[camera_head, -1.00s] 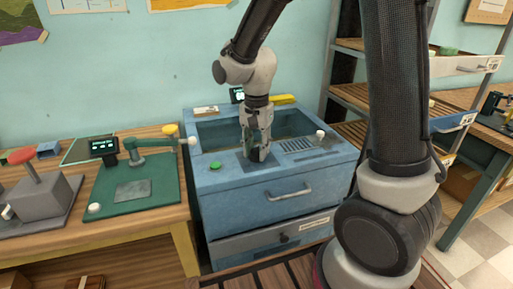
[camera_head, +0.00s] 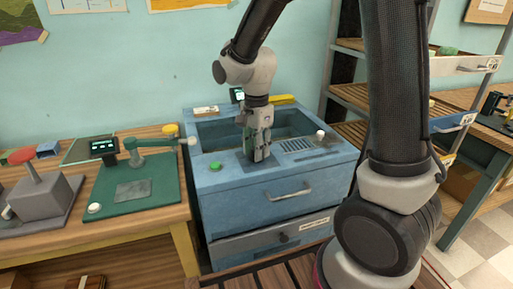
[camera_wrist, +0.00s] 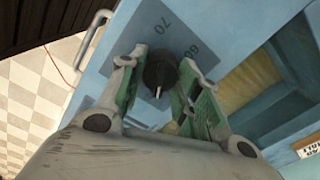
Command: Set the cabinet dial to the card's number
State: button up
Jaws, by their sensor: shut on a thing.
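The dial (camera_wrist: 160,70) is a black knob with a white pointer mark, set in a grey plate on the blue cabinet (camera_wrist: 235,30). The numbers 70 and 60 are readable on the plate in the wrist view; other markings are hidden. My gripper (camera_wrist: 159,74) has its green-padded fingers closed around the knob from both sides. In the head view my gripper (camera_head: 260,157) points down at the top of the cabinet (camera_head: 230,182) and hides the dial.
A green button (camera_head: 215,166) is left of my gripper, and a white-topped lever (camera_head: 320,135) and a vent (camera_head: 296,145) are right. An open basin lies behind. The cabinet front has a drawer handle (camera_head: 290,191). A green-based device (camera_head: 132,189) stands on the left table.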

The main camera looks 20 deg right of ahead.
jog(key=o, duration=1.1)
jog(key=shift+c, duration=0.2)
notch_tip(320, 180, up, 12)
